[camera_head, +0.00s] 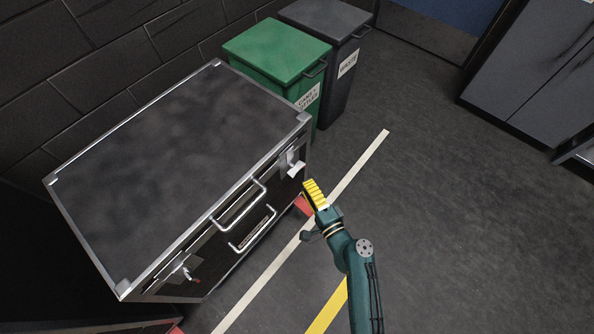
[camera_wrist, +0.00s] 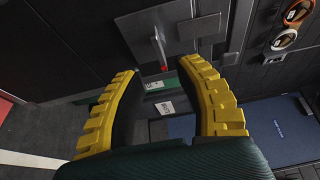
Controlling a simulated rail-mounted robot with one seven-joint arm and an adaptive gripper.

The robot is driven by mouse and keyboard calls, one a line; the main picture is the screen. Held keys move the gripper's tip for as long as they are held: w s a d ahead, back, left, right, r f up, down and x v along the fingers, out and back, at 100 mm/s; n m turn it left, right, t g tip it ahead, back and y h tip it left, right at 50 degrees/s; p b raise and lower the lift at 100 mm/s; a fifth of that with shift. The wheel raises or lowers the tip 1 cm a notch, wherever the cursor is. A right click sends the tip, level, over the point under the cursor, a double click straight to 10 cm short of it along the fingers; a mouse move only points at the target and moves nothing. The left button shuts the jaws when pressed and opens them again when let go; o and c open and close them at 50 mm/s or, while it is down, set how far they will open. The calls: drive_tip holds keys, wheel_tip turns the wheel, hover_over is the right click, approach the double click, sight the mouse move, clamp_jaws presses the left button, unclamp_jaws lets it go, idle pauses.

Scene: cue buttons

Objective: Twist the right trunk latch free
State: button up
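The trunk (camera_head: 170,140) is a large dark case with metal edges, standing against the wall in the head view. Its right latch (camera_head: 293,165) is a light metal piece on the front face near the right corner. In the wrist view the latch (camera_wrist: 157,45) is a metal plate with a thin lever and a red tip, just beyond the fingertips. My gripper (camera_head: 313,191) has ridged yellow fingers and is just right of and in front of the latch. In the wrist view my gripper (camera_wrist: 161,70) is open, with a clear gap and nothing held.
The floor (camera_head: 450,210) to the right is clear, with painted lines.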

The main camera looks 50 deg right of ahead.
sight(297, 170)
drive_tip(key=b+x, duration=0.1)
drive_tip(key=x, duration=0.6)
drive_tip(key=shift+w+f+b, duration=0.1)
drive_tip(key=shift+w+b, duration=0.15)
drive_tip(key=shift+b, duration=0.05)
drive_tip(key=shift+s, duration=0.1)
clamp_jaws()
drive_tip(key=shift+s, duration=0.1)
drive_tip(key=shift+s+f, duration=0.1)
